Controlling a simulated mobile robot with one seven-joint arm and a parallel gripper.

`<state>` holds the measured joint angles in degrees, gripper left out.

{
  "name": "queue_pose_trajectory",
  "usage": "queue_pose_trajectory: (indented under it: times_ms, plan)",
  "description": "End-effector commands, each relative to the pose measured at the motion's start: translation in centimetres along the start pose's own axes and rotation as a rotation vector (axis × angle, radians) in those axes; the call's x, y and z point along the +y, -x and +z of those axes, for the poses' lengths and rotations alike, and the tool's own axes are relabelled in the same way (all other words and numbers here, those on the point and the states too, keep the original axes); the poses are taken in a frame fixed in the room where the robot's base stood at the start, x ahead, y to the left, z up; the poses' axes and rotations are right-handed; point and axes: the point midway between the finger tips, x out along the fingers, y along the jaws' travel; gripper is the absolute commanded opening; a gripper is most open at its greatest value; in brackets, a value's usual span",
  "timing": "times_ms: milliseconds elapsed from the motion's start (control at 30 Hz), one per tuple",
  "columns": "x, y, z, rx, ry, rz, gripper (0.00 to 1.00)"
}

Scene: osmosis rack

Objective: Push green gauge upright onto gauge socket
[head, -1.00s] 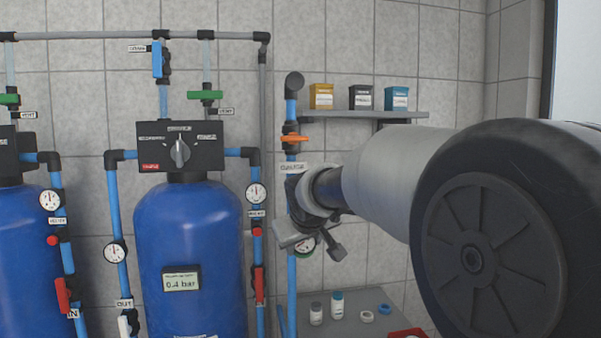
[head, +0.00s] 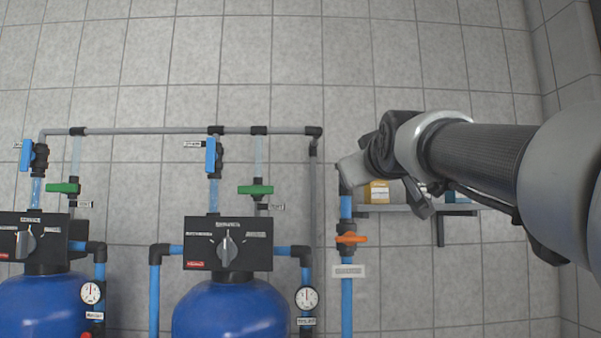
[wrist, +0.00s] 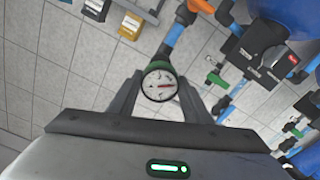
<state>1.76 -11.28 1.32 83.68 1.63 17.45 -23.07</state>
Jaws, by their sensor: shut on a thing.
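The green gauge (wrist: 160,86), a round white dial with a red needle and green rim, sits between the fingers of my gripper (wrist: 157,92) in the wrist view. Its dial faces the wrist camera. In the head view my gripper (head: 352,172) is at the top of the right-hand blue pipe (head: 346,300), and hides the pipe's top end and the gauge. In the wrist view a dark fitting (wrist: 166,50) at the pipe's end shows right behind the gauge. I cannot tell whether they touch or whether the gauge is seated in the socket.
An orange valve handle (head: 351,238) crosses the pipe below my gripper. A wall shelf (head: 400,209) with small boxes, one yellow (head: 379,192), is close behind my arm. Blue tanks (head: 230,310) with black valve heads (head: 200,251) stand to the left.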

Motion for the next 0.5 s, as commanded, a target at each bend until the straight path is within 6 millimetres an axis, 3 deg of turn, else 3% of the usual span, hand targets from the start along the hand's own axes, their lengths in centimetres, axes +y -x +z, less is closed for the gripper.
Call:
queue_pose_trajectory:
  times_ms: [500]
  plan:
    - [0.0,-4.5,0.0,-0.002,0.0,0.0,0.25]
